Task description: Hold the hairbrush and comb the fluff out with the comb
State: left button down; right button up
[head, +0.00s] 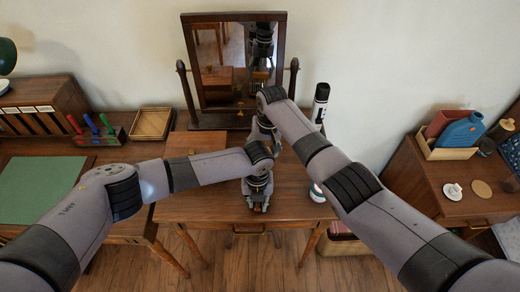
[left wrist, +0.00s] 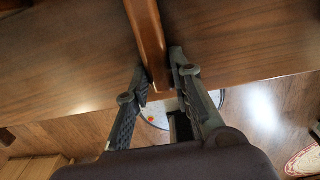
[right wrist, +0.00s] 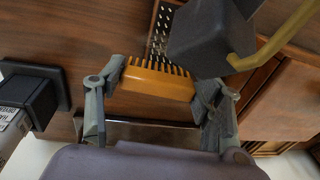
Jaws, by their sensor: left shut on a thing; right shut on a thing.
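In the left wrist view, my left gripper (left wrist: 158,88) is shut on a brown wooden handle, the hairbrush (left wrist: 147,35), above the table's front edge. In the head view, this gripper (head: 258,206) points down over the middle of the table, and the brush is hard to make out. In the right wrist view, my right gripper (right wrist: 157,92) is shut on the orange comb (right wrist: 155,83), teeth pointing up the picture. The bristles of the hairbrush (right wrist: 161,38) show just beyond the teeth; I cannot tell whether they touch. No fluff can be made out.
A mirror (head: 214,70) stands at the back of the table (head: 180,208). A green mat (head: 38,185) and wooden tray (head: 152,123) lie left.

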jog(key=shift+s+f, duration=0.15)
jog(key=shift+s, duration=1.8)
notch_tip(320, 180, up, 7)
jog(key=d+r, duration=0.1)
jog(key=d, duration=0.2)
jog(key=d+r, duration=0.1)
jog(key=d, duration=0.2)
jog(key=d+r, duration=0.1)
jog(key=d, duration=0.2)
jog(key=shift+d, duration=0.1)
jog(key=shift+c, duration=1.1)
jog(key=shift+a, duration=0.25)
jog(key=w+a+f, duration=0.1)
jog(key=a, duration=0.3)
jog(key=w+a+f, duration=0.1)
jog(key=a, duration=0.2)
jog(key=w+a, duration=0.2)
jog(key=a, duration=0.2)
jog(key=shift+a+f, duration=0.35)
jog(key=shift+f, duration=0.05)
jog(key=shift+w+f, duration=0.1)
jog(key=shift+f, duration=2.45)
jog(key=shift+f, duration=0.8)
